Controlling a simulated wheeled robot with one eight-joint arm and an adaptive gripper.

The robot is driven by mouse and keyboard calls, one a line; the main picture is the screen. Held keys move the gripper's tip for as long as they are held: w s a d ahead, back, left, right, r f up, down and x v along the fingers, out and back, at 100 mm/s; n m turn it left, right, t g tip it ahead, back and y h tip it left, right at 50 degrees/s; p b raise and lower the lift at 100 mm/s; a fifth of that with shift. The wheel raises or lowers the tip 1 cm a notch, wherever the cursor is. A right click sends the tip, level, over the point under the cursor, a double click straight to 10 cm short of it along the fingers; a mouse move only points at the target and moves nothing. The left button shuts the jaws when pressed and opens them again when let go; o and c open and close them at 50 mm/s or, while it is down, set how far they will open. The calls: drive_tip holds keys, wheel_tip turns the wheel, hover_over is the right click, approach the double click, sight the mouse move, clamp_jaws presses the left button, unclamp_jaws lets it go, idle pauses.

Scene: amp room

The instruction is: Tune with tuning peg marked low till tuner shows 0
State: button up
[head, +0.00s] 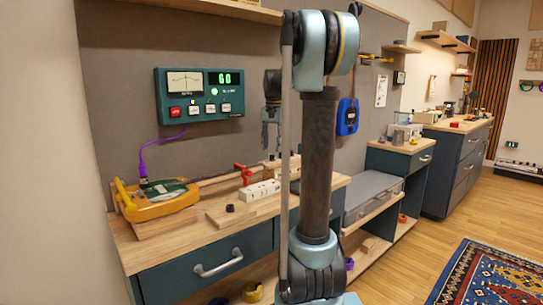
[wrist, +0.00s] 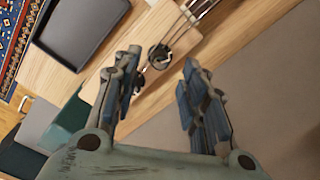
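The green tuner (head: 199,95) hangs on the wall panel. Its lit display looks like "G0" or "60", and its needle is near mid-scale. A yellow stringed instrument (head: 128,206) lies on the bench, its wooden neck running right. A red peg (head: 243,172) stands near a white block (head: 262,190) with small marks I cannot read. I cannot tell which peg is marked low. My gripper (head: 271,135) points down above the neck's right end, partly behind my arm. In the wrist view my gripper (wrist: 161,57) is open and empty, with a dark round peg (wrist: 159,56) beyond the fingertips.
A purple cable (head: 160,141) runs up from the instrument. A blue item (head: 347,117) hangs on the wall at right. A grey case (head: 370,190) sits lower right.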

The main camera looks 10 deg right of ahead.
sight(272, 155)
drive_tip(key=shift+f, duration=2.1)
clamp_jaws()
